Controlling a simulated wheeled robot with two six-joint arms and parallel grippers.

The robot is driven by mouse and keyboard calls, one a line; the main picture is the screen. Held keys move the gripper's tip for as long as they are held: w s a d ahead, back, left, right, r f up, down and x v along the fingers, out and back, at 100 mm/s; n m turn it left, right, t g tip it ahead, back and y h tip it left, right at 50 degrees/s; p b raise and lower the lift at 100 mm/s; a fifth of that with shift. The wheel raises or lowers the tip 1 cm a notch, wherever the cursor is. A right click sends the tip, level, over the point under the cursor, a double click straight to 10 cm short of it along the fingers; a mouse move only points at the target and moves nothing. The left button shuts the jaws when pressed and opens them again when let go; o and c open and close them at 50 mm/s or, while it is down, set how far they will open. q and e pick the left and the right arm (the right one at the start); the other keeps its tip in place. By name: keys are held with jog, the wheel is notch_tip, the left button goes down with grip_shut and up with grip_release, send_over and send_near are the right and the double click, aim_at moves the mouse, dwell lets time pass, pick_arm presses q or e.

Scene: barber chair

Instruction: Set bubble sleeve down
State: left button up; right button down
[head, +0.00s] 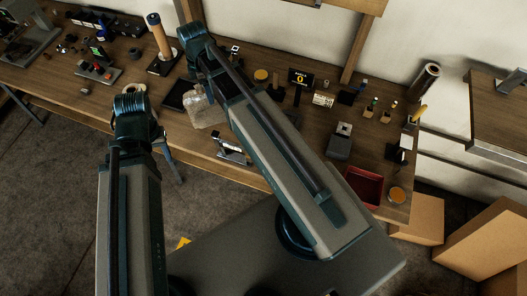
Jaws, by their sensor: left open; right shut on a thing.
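The bubble sleeve (204,112) is a pale, translucent, crinkled piece at the table's middle, just left of my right forearm. My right gripper (199,89) is mostly hidden by my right arm; it is shut on the sleeve's upper part. I cannot tell whether the sleeve touches the tabletop. My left gripper (157,133) is open, near the table's front edge and left of the sleeve. My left arm hides most of it, and nothing shows in it.
The wooden table (75,91) holds many small items. A dark flat pad (176,96) lies left of the sleeve, and a tan roll on a stand (158,37) is behind it. A red tray (362,184) is at right. Cardboard boxes (418,219) stand on the floor.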

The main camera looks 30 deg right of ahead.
notch_tip(320, 180, up, 3)
jog(key=shift+f+n+p, duration=0.1)
jog(key=shift+n+p, duration=0.3)
jog(key=shift+p, duration=0.6)
jog(key=b, duration=0.7)
send_over(215, 116)
jog(key=w, duration=0.3)
notch_tip(215, 116, down, 7)
jog(key=shift+s+d, duration=0.25)
jog(key=shift+d, duration=0.1)
jog(key=shift+f, duration=0.15)
notch_tip(215, 116, down, 6)
jog(key=b, duration=0.6)
jog(key=shift+f, duration=0.1)
jog(key=shift+b, duration=0.35)
notch_tip(215, 116, down, 4)
jog(key=b, duration=0.3)
jog(key=shift+r, duration=0.2)
jog(key=shift+f+b, duration=0.2)
jog(key=shift+b, duration=0.25)
jog(key=shift+c, duration=0.5)
grip_release()
